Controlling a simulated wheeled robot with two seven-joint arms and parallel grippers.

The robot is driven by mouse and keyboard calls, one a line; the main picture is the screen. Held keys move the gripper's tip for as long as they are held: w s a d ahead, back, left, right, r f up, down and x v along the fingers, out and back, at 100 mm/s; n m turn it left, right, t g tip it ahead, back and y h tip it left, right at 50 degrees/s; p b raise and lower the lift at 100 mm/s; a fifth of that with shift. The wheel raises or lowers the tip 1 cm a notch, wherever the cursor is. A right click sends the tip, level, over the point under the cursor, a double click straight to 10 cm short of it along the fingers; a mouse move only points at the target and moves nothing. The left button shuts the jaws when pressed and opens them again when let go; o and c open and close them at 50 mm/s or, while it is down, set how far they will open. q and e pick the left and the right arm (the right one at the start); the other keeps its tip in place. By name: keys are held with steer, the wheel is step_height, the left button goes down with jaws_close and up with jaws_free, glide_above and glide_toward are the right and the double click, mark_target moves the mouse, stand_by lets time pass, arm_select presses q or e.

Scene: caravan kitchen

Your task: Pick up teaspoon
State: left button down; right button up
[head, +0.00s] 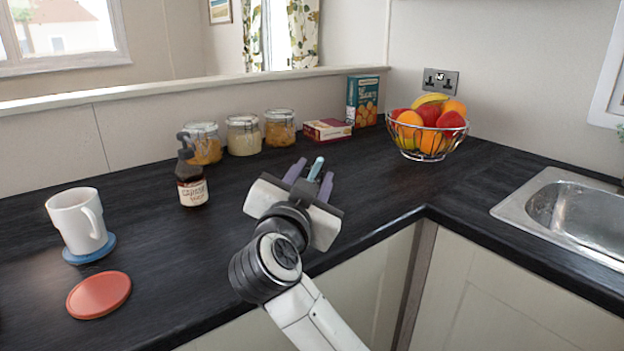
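A light teal, narrow thing (316,167), likely the teaspoon's handle, shows between the fingers of my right gripper (311,175). The rest of it is hidden behind the gripper body. The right gripper is over the dark worktop near its front edge. Its two purple fingers stand apart, one on each side of the teal thing, with gaps visible. Whether the teal thing touches the worktop or a finger is hard to tell. My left gripper is not in view.
The dark worktop (380,185) holds a white mug (75,218) on a blue coaster, a red coaster (99,295), a brown pump bottle (192,180), several jars, boxes and a wire fruit bowl (430,130). A steel sink (570,215) is at right. Worktop right of the gripper is clear.

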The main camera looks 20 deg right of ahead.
steer(key=shift+w+d, duration=0.2)
steer(key=shift+w, duration=0.05)
jaws_close()
steer(key=shift+r, duration=0.1)
